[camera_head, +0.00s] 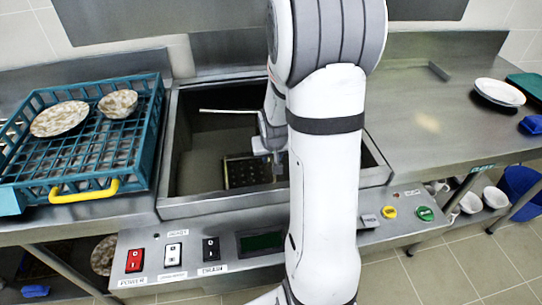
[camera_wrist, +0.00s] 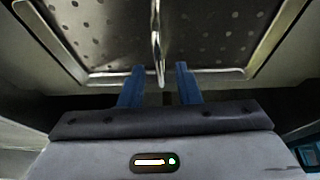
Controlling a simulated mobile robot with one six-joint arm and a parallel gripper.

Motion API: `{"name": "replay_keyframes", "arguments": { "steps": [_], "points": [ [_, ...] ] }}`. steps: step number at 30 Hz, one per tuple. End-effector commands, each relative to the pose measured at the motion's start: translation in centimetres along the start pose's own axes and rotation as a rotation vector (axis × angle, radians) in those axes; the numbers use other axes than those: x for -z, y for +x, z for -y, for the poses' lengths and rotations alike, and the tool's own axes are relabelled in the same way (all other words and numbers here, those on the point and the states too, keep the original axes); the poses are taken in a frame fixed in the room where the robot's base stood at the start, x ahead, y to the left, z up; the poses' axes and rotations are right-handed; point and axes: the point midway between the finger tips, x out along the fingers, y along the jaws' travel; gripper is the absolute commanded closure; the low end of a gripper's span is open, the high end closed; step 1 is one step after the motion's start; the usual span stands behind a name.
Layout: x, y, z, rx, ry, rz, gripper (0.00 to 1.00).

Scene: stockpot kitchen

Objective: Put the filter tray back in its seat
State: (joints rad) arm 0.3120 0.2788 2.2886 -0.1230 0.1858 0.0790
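The filter tray (camera_head: 247,173) is a dark perforated panel with a pale metal rim, low in the steel basin; my arm hides its right part. Whether it sits flat in its seat I cannot tell. In the wrist view the tray (camera_wrist: 95,35) fills the upper part, and a thin shiny metal handle (camera_wrist: 156,40) stands out from its middle. My gripper (camera_wrist: 160,84) has two blue fingers apart, with the handle's end between them in the picture and gaps on both sides. In the head view my gripper (camera_head: 278,165) is down inside the basin at the tray's right.
A teal dish rack (camera_head: 150,130) with a plate (camera_head: 60,118) and bowl (camera_head: 118,103) stands left of the basin. Basin walls (camera_head: 180,150) surround my gripper. A switch panel (camera_head: 190,255) runs along the front. The right counter (camera_head: 420,120) is mostly clear, with plates (camera_head: 499,92) far right.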

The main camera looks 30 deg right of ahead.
Motion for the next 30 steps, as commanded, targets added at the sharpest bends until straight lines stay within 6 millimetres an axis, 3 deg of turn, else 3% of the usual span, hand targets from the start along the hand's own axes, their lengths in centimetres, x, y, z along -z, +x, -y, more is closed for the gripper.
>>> {"name": "replay_keyframes", "arguments": {
  "steps": [15,23,26,30],
  "points": [
    [0.1,-9.5,0.1,0.001,-0.002,-0.005,0.70],
    [-0.1,-11.9,0.3,0.003,-0.005,-0.001,0.70],
    [-1.1,-13.4,1.3,0.014,-0.027,0.009,0.70],
    [-4.5,-16.8,4.1,0.046,-0.095,0.048,0.70]
  ]
}}
